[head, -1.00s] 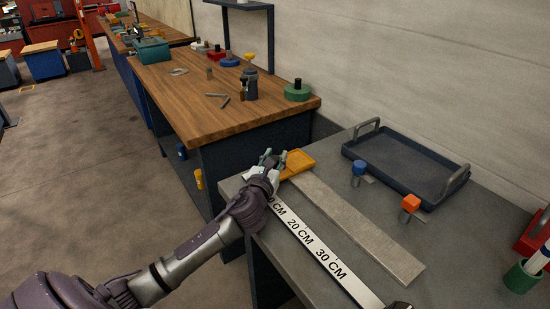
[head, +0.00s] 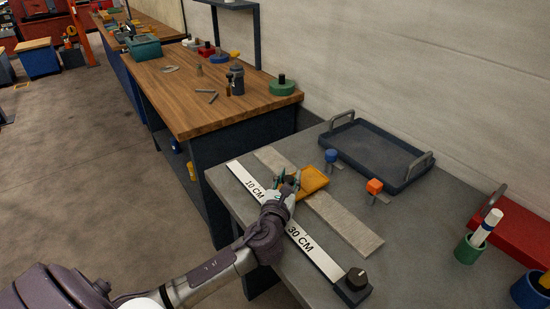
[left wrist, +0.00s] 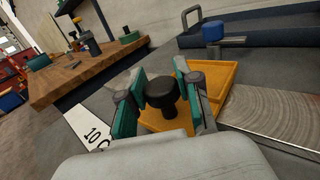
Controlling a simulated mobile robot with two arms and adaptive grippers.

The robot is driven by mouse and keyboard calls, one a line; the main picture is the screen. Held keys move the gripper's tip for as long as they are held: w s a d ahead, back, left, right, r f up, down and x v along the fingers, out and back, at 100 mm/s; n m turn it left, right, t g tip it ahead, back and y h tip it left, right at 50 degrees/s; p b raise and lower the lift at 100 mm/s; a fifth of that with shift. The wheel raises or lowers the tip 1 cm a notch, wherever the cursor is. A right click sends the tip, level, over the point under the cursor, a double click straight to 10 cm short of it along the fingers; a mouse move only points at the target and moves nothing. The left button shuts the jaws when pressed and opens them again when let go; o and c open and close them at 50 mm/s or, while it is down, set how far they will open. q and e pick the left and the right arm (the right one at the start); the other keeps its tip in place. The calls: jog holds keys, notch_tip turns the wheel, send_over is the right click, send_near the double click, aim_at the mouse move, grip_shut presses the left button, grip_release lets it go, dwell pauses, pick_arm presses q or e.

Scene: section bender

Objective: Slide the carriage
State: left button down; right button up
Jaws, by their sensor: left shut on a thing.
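The yellow carriage (head: 313,180) sits across the flat grey bar (head: 345,222), beside the middle of the white scale strip (head: 319,255). The strip's 10 CM and 30 CM marks show; my arm covers the part between. My left gripper (head: 288,184) is at the carriage's near side. In the left wrist view, the green-padded fingers (left wrist: 160,92) are shut around the black knob (left wrist: 161,88) of the carriage (left wrist: 215,80). My right gripper is not in view.
A black knob on a block (head: 354,282) stands at the strip's near end. Blue (head: 331,156) and orange (head: 374,187) capped posts stand right of the bar, before a dark tray (head: 372,152). A green cup (head: 467,249) is farther right. The bar's near stretch is clear.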

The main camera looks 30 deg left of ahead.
pick_arm(q)
jog(key=s+d, duration=0.1)
jog(key=d, duration=0.2)
jog(key=s+d+p, duration=0.1)
jog(key=s+d, duration=0.1)
jog(key=d, duration=0.2)
jog(key=s+d+p, duration=0.1)
jog(key=d, duration=0.3)
jog(key=shift+s+d, duration=0.1)
jog(key=shift+s, duration=0.2)
jog(key=shift+s+d, duration=0.3)
jog(key=shift+d, duration=0.4)
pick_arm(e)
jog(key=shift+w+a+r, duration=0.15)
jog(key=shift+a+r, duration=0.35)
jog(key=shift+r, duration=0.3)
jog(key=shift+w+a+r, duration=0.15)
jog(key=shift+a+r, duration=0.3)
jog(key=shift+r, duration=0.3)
pick_arm(q)
jog(key=c, duration=0.8)
grip_release()
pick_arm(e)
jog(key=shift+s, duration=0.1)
pick_arm(q)
jog(key=v, duration=1.2)
